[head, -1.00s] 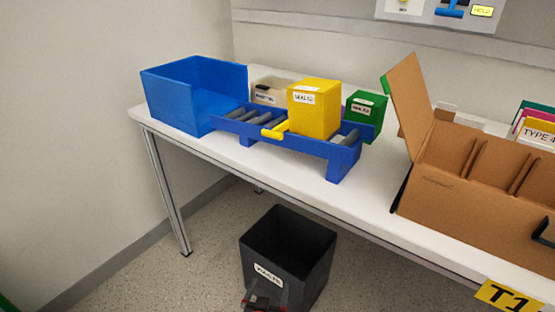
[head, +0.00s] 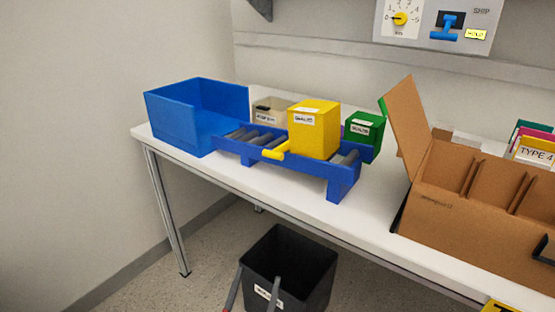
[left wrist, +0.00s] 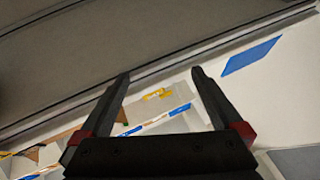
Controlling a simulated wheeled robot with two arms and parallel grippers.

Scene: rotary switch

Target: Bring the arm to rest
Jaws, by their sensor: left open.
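My left gripper (head: 258,276) shows at the bottom of the head view, in front of the dark bin. Its two fingers are apart with nothing between them. It also shows in the left wrist view (left wrist: 160,75), where the open fingers frame bare space. The rotary switch (head: 400,18) is a yellow knob on a white numbered dial at the top right of the head view. Its panel is cut off by the picture's upper edge. My gripper is well away from the switch. My right gripper is not in view.
A white table (head: 375,232) carries a blue bin (head: 172,120), a blue roller rack (head: 343,183), a yellow box (head: 314,132), a green box (head: 362,130) and an open cardboard box (head: 450,220). A dark bin (head: 310,262) stands on the floor. A blue handle (head: 448,26) is beside the dial.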

